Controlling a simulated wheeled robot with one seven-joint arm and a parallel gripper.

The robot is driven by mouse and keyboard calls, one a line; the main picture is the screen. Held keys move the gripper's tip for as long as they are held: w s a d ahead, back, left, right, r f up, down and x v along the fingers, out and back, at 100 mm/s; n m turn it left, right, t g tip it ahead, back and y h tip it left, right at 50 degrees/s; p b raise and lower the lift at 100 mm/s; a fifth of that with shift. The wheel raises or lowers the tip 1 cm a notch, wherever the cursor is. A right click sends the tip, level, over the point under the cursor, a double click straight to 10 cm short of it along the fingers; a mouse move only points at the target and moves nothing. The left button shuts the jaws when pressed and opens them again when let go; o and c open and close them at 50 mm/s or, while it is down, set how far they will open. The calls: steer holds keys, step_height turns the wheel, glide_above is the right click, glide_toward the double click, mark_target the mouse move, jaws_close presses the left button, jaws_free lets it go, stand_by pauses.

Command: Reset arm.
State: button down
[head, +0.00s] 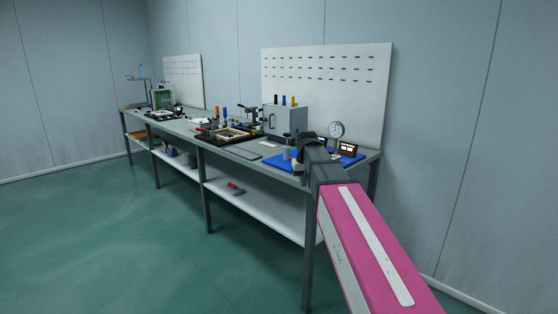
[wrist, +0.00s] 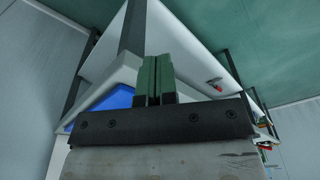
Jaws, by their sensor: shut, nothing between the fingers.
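My gripper shows in the wrist view (wrist: 157,82) with its two green fingers pressed together and nothing between them. Beyond the fingers are a table leg, the white lower shelf and a patch of blue mat. In the head view my pink arm reaches from the lower right to the near right end of the workbench (head: 240,149). The dark wrist end of my arm hides part of that bench corner, and the fingers cannot be made out there.
A blue mat (head: 346,162) with a dial gauge (head: 336,130) lies by my wrist. A grey cabinet (head: 285,121) stands further left before a pegboard (head: 330,80). A red-handled tool (head: 235,188) lies on the lower shelf (head: 262,208). The green floor (head: 100,230) at left is clear.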

steer(key=s+d+f+m, duration=0.1)
steer(key=s+d+f, duration=0.3)
steer(key=s+f, duration=0.6)
steer(key=s+d+f+m+g, duration=0.1)
steer(key=s+d+f, duration=0.4)
steer(key=s+f, duration=0.6)
step_height(320, 180, down, 7)
steer(key=shift+s+d+f+g, duration=0.1)
steer(key=shift+s+d+g, duration=0.05)
steer(key=shift+g, duration=0.15)
